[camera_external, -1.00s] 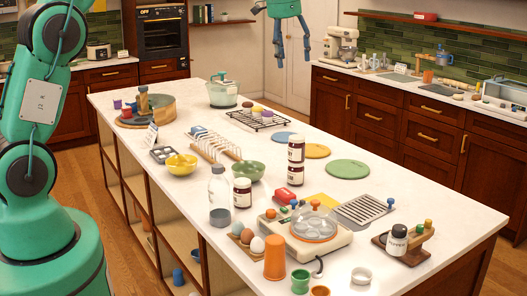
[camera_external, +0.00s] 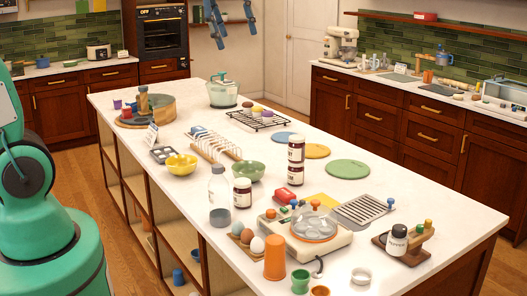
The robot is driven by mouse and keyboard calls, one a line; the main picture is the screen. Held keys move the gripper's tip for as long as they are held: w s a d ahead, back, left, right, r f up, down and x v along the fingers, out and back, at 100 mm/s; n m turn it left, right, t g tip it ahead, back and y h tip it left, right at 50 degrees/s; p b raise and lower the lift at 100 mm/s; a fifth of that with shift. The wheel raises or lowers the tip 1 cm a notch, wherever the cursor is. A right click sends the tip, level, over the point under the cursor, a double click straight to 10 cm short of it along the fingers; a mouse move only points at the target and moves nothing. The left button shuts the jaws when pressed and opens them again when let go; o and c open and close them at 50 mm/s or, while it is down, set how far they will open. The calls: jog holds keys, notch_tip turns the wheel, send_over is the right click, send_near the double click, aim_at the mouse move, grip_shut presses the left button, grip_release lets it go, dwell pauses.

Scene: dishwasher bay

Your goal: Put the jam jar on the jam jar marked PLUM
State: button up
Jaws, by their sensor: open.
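Two jam jars with dark contents and pale labels stand one on the other near the middle of the island. The upper jar (camera_external: 296,148) rests upright on the lower jar (camera_external: 295,175). A third jam jar (camera_external: 242,192) with a white lid stands alone to their left, beside a clear bottle. The label words are too small to read, so I cannot tell which is marked PLUM. My gripper (camera_external: 237,30) is open and empty at the top of the picture, high up and well apart from all the jars.
Around the jars are a clear bottle (camera_external: 219,187), a green bowl (camera_external: 248,171), a toast rack (camera_external: 216,148), a green round mat (camera_external: 348,169) and a hotplate appliance (camera_external: 310,240).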

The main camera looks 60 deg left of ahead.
jog(key=s+d+f, duration=0.2)
jog(key=s+f, duration=0.1)
jog(key=s, duration=0.8)
jog(key=s+d+f+t, duration=0.1)
jog(key=s+d+f, duration=0.2)
jog(key=s, duration=0.9)
jog(key=shift+d+f+n+t, duration=0.15)
jog(key=shift+f+n+t, duration=0.2)
jog(key=shift+f, duration=0.35)
jog(key=shift+f, duration=0.1)
notch_tip(320, 180, down, 16)
jog(key=b, duration=1.6)
jog(key=shift+f+b, duration=0.25)
jog(key=shift+b, duration=0.15)
